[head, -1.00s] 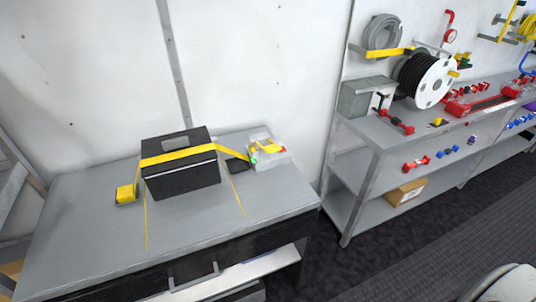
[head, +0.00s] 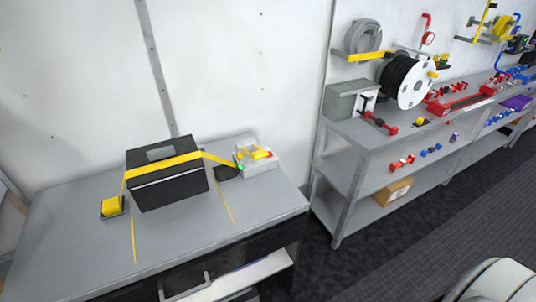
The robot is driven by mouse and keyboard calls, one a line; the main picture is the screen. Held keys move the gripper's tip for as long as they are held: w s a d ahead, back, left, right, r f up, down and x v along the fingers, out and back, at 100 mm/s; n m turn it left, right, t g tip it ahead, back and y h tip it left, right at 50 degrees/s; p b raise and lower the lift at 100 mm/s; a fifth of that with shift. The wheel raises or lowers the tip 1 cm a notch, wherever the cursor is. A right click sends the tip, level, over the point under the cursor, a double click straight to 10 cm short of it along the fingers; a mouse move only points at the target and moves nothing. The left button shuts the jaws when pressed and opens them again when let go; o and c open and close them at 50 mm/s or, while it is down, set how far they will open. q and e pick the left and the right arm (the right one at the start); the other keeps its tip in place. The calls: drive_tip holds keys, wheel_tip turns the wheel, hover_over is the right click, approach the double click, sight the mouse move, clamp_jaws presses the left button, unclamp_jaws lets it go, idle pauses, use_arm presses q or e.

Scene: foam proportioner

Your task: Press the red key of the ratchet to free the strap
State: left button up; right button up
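A black case (head: 168,186) sits on the grey workbench with a yellow strap (head: 165,166) across its top. The strap runs right to the ratchet (head: 255,158), a light grey block with yellow parts, a green spot on its left and a small red key (head: 270,155) on its right. At the left, the strap comes down to a yellow piece (head: 111,206) on a dark base. Neither of my grippers is in view.
The workbench (head: 70,255) has free room in front of the case. A gap of dark floor separates it from a shelf unit (head: 350,165) on the right, which holds a black hose reel (head: 405,80), a grey box (head: 345,100) and red fittings. A cardboard box (head: 392,191) is on its lower shelf.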

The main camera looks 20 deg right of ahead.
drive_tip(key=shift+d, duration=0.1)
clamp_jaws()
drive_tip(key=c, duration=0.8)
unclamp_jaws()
